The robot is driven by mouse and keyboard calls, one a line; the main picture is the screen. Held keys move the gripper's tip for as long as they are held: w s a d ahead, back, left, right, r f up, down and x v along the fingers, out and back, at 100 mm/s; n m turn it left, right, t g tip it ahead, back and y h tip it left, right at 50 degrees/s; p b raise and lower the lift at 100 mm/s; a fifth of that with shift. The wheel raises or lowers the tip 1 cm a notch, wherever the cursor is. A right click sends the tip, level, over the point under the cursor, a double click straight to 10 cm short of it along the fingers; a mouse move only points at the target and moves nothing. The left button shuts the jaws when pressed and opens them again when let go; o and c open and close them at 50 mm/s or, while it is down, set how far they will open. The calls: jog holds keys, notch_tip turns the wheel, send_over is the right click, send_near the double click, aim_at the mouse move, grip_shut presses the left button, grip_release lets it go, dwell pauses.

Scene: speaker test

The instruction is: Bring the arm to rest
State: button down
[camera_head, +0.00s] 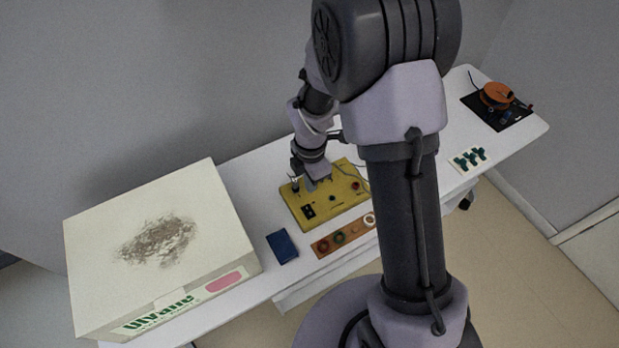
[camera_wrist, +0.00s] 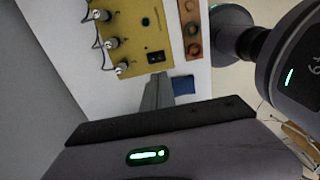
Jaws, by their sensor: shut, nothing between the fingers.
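My gripper (camera_wrist: 158,95) is shut and empty in the wrist view, its fingers pointing toward the near edge of a yellow panel (camera_wrist: 130,30). In the head view my gripper (camera_head: 312,184) is small and partly hidden by my wrist, over the upper left part of the yellow panel (camera_head: 335,203). I cannot tell whether it touches the panel. My arm (camera_head: 400,200) reaches up from my base and bends over the white table (camera_head: 250,180), hiding its middle right part.
A large cream box (camera_head: 100,235) stands on the table's left end. A blue block (camera_head: 282,246) and an orange-brown strip with rings (camera_head: 325,246) lie before the panel. At the right are a teal-marked card (camera_head: 459,163) and an orange reel (camera_head: 497,94) on a black mat (camera_head: 514,117).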

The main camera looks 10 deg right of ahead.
jog(key=shift+r, duration=0.1)
jog(key=s+r+m+t+b, duration=0.2)
jog(key=s+r+m+b, duration=0.2)
jog(key=r+m, duration=0.7)
jog(key=s+r+m+t+y+b, duration=0.1)
jog(key=s+r+m+t+b, duration=0.1)
jog(key=s+r+m, duration=0.2)
jog(key=s+r+m+t+y+b, duration=0.1)
jog(key=s+r+m+b, duration=0.1)
jog(key=s+m, duration=0.8)
jog(key=shift+s+r+m+t, duration=0.15)
jog(key=shift+r+m+t, duration=0.25)
jog(key=shift+r, duration=0.5)
